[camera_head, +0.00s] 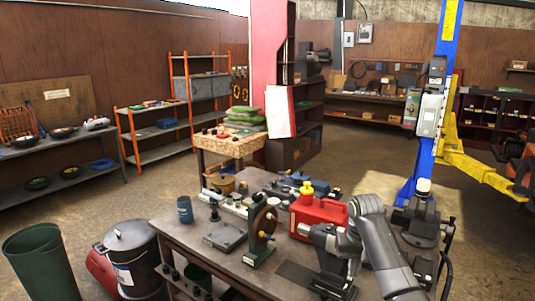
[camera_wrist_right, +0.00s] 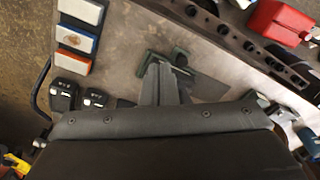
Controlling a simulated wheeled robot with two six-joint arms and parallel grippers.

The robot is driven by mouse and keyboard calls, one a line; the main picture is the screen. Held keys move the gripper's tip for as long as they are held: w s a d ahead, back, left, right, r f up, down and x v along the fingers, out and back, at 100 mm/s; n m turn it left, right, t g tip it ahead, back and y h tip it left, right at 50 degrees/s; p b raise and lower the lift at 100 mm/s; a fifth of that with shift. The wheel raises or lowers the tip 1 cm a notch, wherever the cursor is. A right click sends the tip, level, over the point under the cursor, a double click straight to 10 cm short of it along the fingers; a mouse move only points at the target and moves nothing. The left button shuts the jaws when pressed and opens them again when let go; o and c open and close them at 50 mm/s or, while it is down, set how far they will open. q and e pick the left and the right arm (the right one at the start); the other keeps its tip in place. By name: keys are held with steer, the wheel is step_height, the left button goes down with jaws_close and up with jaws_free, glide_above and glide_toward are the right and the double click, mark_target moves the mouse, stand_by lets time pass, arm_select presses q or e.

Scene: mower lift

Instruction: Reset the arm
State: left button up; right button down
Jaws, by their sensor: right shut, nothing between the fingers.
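My right arm comes in at the lower right of the head view, with its gripper (camera_head: 334,265) pointing down over the workbench (camera_head: 285,275). In the right wrist view the two fingers (camera_wrist_right: 166,80) are together with nothing between them. A dark flat patch lies on the bench beyond the fingertips. Whether the fingertips touch the bench cannot be told. My left gripper is not in view.
A red fuel can (camera_head: 318,217) and a grey-green press (camera_head: 262,232) stand on the bench close to the right gripper. A blue lift post (camera_head: 433,110) stands behind. Bins (camera_head: 130,260) are at left. Blue, white and orange boxes (camera_wrist_right: 77,38) show in the wrist view.

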steer(key=s+d+f+t, duration=0.1)
steer(key=s+d+f, duration=0.1)
steer(key=s+f, duration=0.65)
steer(key=s+d+f, duration=0.3)
steer(key=s+f, duration=0.5)
steer(key=s, duration=0.1)
steer(key=s+d+r+t+h, duration=0.1)
steer(key=s+r, duration=0.1)
steer(key=s, duration=1.1)
steer(key=s+d+r+t+h, duration=0.1)
steer(key=s+r, duration=0.1)
steer(key=s, duration=1.1)
step_height(320, 180, down, 34)
steer(key=d+g+b, duration=0.1)
steer(key=d+b, duration=0.1)
steer(key=b, duration=0.6)
arm_select(q)
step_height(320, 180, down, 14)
steer(key=b, duration=0.6)
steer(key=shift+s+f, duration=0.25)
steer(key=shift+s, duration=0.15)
arm_select(e)
steer(key=s+f, duration=0.7)
steer(key=f, duration=0.4)
steer(key=s+a+f+g+y, duration=0.1)
steer(key=s+f, duration=0.7)
steer(key=f, duration=0.2)
steer(key=shift+a+f, duration=0.2)
steer(key=shift+f, duration=0.15)
